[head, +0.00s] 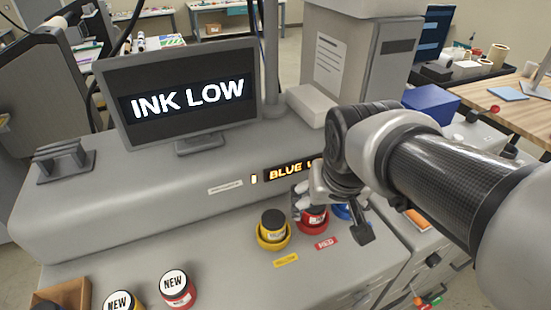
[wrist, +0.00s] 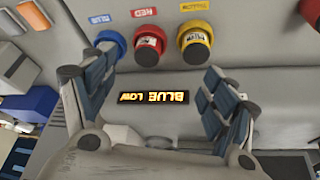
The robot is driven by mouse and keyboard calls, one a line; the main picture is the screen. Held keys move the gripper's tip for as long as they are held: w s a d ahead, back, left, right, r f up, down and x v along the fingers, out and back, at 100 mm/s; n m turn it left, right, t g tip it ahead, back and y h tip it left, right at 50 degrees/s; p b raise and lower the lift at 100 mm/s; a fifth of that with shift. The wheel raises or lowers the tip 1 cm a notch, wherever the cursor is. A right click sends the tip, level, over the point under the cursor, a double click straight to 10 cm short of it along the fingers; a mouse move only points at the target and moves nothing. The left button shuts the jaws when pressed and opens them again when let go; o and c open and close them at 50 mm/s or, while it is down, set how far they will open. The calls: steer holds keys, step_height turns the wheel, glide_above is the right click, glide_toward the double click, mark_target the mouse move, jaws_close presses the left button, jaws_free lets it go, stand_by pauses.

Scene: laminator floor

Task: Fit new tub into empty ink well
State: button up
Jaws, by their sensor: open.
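Three ink wells stand in a row on the machine's front deck. The yellow well (head: 273,240) holds a dark-lidded tub (head: 273,219). The red well (head: 314,226) also holds a tub and is partly hidden by my gripper. The blue well (head: 343,211) is mostly hidden; it shows in the wrist view (wrist: 109,42), but I cannot tell whether it holds a tub. Two tubs marked NEW, one red (head: 179,293) and one with a yellowish label (head: 119,303), stand at the front left. My gripper (head: 330,217) is open and empty above the wells; its spread fingers show in the wrist view (wrist: 160,90).
A display panel (wrist: 150,98) reads BLUE LOW behind the wells. A monitor (head: 190,95) reads INK LOW. An open cardboard box (head: 70,294) sits at the front left. The deck is clear between the NEW tubs and the yellow well.

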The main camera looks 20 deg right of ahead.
steer(key=s+a+n, duration=0.1)
steer(key=s+a, duration=0.2)
steer(key=s, duration=0.2)
steer(key=s+a+n+y, duration=0.1)
steer(key=s+a+n, duration=0.1)
steer(key=s, duration=0.3)
steer(key=shift+s+a+f, duration=0.25)
steer(key=shift+a, duration=0.25)
